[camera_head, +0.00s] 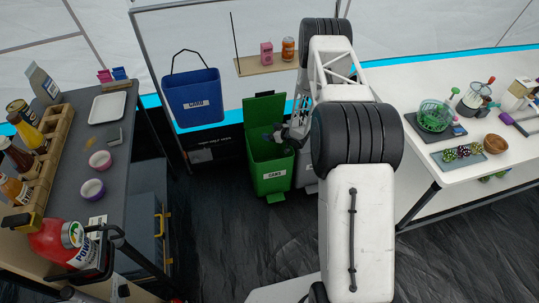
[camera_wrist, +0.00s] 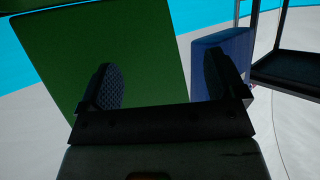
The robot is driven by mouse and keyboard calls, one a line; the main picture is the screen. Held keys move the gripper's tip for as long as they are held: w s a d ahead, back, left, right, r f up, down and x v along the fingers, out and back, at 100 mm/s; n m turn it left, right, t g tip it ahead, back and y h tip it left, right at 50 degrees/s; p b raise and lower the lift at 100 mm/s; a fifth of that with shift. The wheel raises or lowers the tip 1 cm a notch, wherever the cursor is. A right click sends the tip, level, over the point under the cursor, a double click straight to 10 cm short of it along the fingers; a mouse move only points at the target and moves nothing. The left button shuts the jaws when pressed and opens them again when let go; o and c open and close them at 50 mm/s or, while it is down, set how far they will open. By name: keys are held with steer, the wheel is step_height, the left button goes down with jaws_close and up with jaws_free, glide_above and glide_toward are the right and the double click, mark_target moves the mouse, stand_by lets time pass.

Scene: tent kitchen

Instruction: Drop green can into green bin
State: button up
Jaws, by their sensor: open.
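The green bin (camera_head: 271,172) stands on the dark floor in the middle of the head view, with its lid (camera_head: 265,108) raised upright at the back. My gripper (camera_head: 273,136) is over the bin's open top. In the wrist view, my gripper (camera_wrist: 165,84) has its two fingers wide apart with nothing between them. The green lid (camera_wrist: 110,45) fills the view behind the left finger. I cannot make out a green can in either view, and most of the bin's inside is hidden.
A blue bin (camera_head: 193,97) hangs to the left of the green bin. A grey bin (camera_head: 305,170) is partly hidden behind my arm on the right. A dark table (camera_head: 112,130) with bottles and bowls stands left. A white table (camera_head: 480,165) stands right.

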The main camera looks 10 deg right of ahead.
steer(key=shift+s+a+r+m+t+h, duration=1.4)
steer(key=shift+s+a+r+m+h, duration=2.1)
steer(key=shift+s+r, duration=1.35)
step_height(320, 180, up, 10)
steer(key=a+h, duration=0.1)
steer(key=shift+r+m+h, duration=0.15)
steer(key=shift+m+h, duration=0.25)
steer(key=shift+r, duration=0.15)
